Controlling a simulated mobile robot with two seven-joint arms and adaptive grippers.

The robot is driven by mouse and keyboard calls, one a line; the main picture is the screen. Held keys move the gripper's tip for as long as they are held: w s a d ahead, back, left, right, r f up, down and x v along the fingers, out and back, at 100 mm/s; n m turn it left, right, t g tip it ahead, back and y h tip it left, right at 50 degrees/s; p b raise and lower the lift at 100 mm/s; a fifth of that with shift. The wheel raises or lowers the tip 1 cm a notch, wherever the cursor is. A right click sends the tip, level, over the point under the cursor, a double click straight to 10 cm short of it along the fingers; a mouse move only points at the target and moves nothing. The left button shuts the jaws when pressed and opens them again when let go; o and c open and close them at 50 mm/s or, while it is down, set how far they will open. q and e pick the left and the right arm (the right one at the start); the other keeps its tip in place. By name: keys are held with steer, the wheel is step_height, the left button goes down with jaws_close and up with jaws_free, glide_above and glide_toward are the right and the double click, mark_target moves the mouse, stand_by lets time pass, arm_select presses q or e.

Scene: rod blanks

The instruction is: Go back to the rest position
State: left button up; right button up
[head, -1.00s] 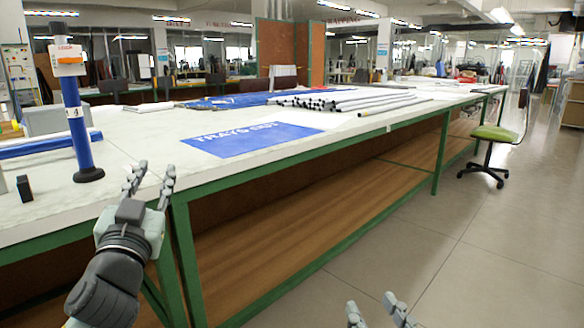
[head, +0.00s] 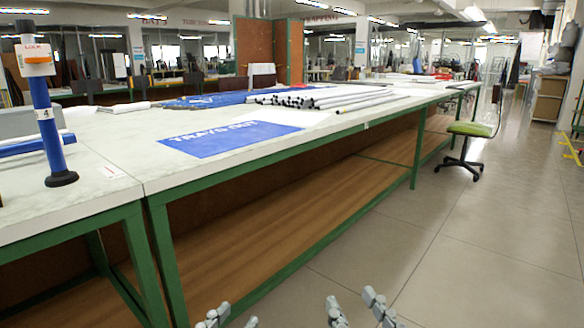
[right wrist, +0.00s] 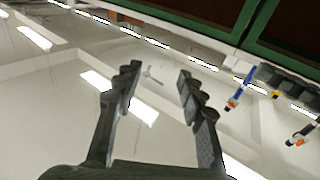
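My left gripper (head: 232,318) shows only its fingertips at the bottom edge of the head view, in front of the green-framed table. The fingers are apart with nothing seen between them. The rest of that hand is below the picture. My right gripper (head: 355,309) shows at the bottom edge, right of the left one, over the floor. In the right wrist view (right wrist: 157,78) its two dark fingers are spread wide and empty.
The white-topped table (head: 130,165) runs along the left, holding a blue post (head: 47,125), a blue sheet (head: 225,138) and several grey rods (head: 330,98). A green chair (head: 468,129) stands beyond. The floor (head: 450,250) at right is clear.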

arm_select(q)
steer(key=w+a+f+n+g+y+p, duration=0.2)
steer(key=a+f+n+g+y+p, duration=0.3)
steer(key=f, duration=0.8)
arm_select(e)
steer(key=d+f+g+h, duration=0.2)
steer(key=d+f+g, duration=0.1)
steer(key=f, duration=0.4)
steer(key=d+f+g+h, duration=0.1)
steer(key=d+f+g, duration=0.2)
steer(key=f, duration=0.5)
arm_select(q)
steer(key=s+a+f+g+y+p, duration=0.3)
steer(key=s+a+f+g+p, duration=0.2)
steer(key=s+a+f+g, duration=0.3)
steer(key=s+a+f, duration=0.4)
steer(key=a+f, duration=0.1)
steer(key=f, duration=0.1)
steer(key=shift+s+a+f+g+y, duration=0.2)
steer(key=shift+s+f+g+y, duration=0.05)
steer(key=shift+s+g+y, duration=0.15)
arm_select(e)
steer(key=s+d+f+m+g+h, duration=0.2)
steer(key=s+d+f+g+h, duration=0.2)
steer(key=s+d+f+g, duration=0.5)
steer(key=s+d+f, duration=0.3)
steer(key=f, duration=0.2)
steer(key=shift+f, duration=0.25)
